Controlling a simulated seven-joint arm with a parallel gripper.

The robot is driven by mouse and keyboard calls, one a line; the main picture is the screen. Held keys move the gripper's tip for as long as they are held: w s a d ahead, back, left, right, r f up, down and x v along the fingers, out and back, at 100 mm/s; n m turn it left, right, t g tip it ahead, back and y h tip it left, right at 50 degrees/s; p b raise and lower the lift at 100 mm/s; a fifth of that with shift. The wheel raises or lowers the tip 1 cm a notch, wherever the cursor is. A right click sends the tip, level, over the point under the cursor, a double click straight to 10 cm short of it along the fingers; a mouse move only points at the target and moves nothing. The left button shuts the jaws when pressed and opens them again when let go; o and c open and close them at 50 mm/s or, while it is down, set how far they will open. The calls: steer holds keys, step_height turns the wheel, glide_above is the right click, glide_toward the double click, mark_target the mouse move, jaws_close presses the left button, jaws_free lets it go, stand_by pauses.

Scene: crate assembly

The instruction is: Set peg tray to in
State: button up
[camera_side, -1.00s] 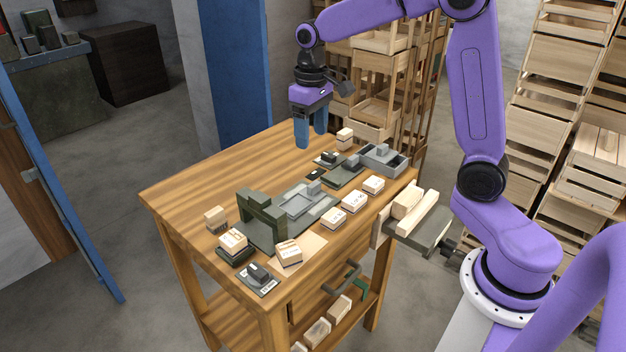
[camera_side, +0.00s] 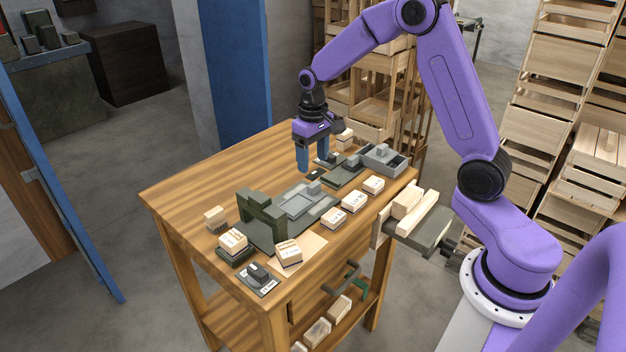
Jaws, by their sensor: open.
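My gripper (camera_side: 312,163) has a purple body and blue fingers. It points down over the back part of the wooden table, with its fingers spread apart and nothing seen between them. A flat grey sliding plate with a small knob (camera_side: 300,202) lies in the dark green fixture with an upright arch (camera_side: 262,213). A grey open box with a block in it (camera_side: 381,160) stands at the back right corner. I cannot tell which of these is the peg tray. The fingers are close to a small dark block (camera_side: 314,174) and a dark green slide base (camera_side: 343,176); contact is unclear.
Several pale labelled blocks (camera_side: 333,217) line the right side of the wooden table (camera_side: 205,181). A small dark switch-like piece (camera_side: 258,275) sits at the front corner. A vise (camera_side: 418,222) juts from the right edge. The table's left half is mostly clear.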

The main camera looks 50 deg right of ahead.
mark_target(313, 184)
step_height(313, 184, down, 7)
steer(key=shift+f, duration=0.15)
stand_by(0.4)
